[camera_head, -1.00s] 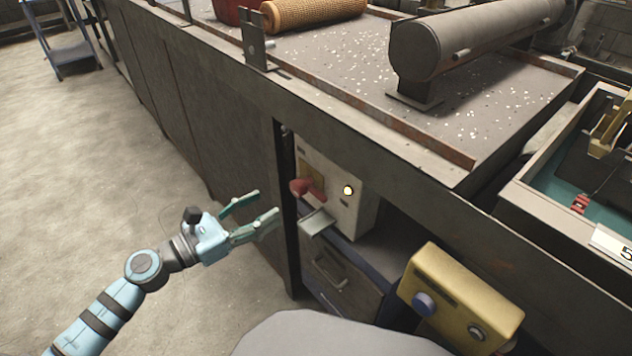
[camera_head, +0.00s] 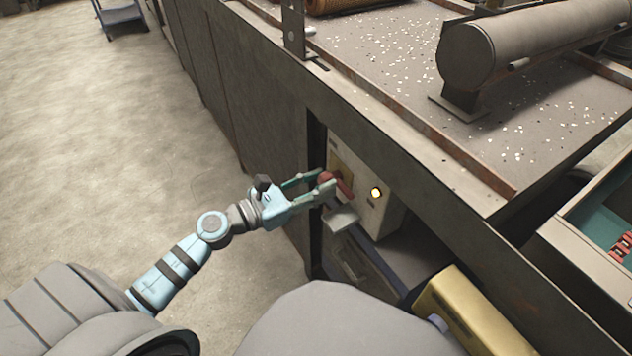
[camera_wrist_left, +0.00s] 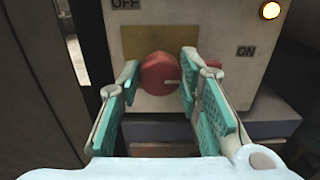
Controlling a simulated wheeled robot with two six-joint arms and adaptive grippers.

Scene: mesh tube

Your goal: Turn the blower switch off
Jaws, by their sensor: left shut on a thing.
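The blower switch is a red rotary handle (camera_head: 343,187) on a pale control box (camera_head: 372,213). In the left wrist view the red handle (camera_wrist_left: 159,74) has its round end between my fingers, and a red part shows beyond the right finger, toward the ON label (camera_wrist_left: 245,51). The OFF label (camera_wrist_left: 126,4) is at the upper left. A round lamp (camera_head: 376,192) on the box is lit; it also shows in the wrist view (camera_wrist_left: 270,10). My left gripper (camera_head: 324,183) is shut on the handle. My right gripper is not in view.
A small ledge (camera_head: 341,217) juts out below the handle. A yellow box (camera_head: 474,312) stands to the lower right. The bench edge (camera_head: 440,170) overhangs the control box. Open floor (camera_head: 100,150) lies to the left.

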